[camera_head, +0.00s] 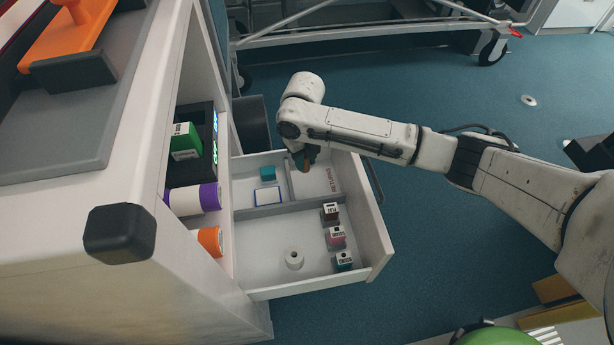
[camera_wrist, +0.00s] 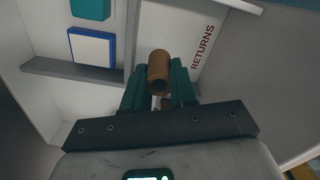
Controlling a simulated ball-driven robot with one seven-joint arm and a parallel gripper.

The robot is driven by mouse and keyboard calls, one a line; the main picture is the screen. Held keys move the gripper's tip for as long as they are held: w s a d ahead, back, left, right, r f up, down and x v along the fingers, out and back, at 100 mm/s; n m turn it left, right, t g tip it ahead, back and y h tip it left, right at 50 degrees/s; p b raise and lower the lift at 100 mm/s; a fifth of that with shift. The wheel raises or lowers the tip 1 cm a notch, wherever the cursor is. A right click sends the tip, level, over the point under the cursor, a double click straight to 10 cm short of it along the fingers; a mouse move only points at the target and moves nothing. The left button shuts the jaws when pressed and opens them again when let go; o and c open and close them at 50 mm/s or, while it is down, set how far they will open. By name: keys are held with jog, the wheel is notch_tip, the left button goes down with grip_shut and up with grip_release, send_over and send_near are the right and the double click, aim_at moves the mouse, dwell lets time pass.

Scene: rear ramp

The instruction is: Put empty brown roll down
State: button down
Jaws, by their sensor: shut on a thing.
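The empty brown roll (camera_wrist: 158,68) is a short hollow tube, held between the teal fingers of my gripper (camera_wrist: 160,88) in the wrist view. In the head view my gripper (camera_head: 305,158) points down over the back right of the open drawer (camera_head: 262,293), and a bit of the brown roll (camera_head: 306,167) shows at its tips. Below is the compartment marked RETURNS (camera_head: 322,182), whose lettering also shows in the wrist view (camera_wrist: 203,47). The gap between the roll and the drawer floor is hard to judge.
A teal block (camera_head: 268,173) and a blue-edged white block (camera_head: 267,196) lie in the back left compartment. The cabinet (camera_head: 190,262) stands at the left.

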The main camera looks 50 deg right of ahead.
notch_tip(320, 180, down, 7)
jog(key=b, duration=0.2)
jog(key=shift+a+b, duration=0.1)
jog(key=shift+b, duration=0.3)
jog(key=shift+f, duration=0.15)
jog(key=shift+f, duration=0.15)
jog(key=c, duration=1.2)
grip_release()
notch_tip(320, 180, up, 13)
jog(key=p, duration=0.5)
jog(key=shift+f+p, duration=0.15)
jog(key=shift+p, duration=0.25)
